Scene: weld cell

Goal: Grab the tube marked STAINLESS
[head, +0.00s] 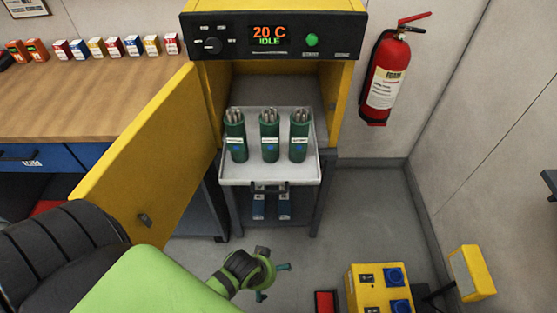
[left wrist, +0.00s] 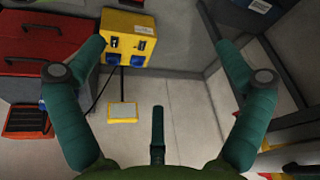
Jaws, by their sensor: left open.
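Three green tubes stand upright on a pulled-out light tray (head: 270,183) at the mouth of the yellow oven: a left tube (head: 236,146), a middle tube (head: 269,146) and a right tube (head: 299,145). Each holds grey rods and has a white label with a blue mark. The label print is too small to read, so I cannot tell which says STAINLESS. My left gripper (head: 273,281) is below and in front of the tray, apart from it, empty. In the left wrist view its teal fingers (left wrist: 157,62) are spread wide; no tube shows there.
The oven door (head: 148,160) hangs open on the left, beside the workbench (head: 100,95). A yellow socket box (head: 380,290) and a yellow lamp (head: 472,272) stand at lower right. Floor right of the oven is clear.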

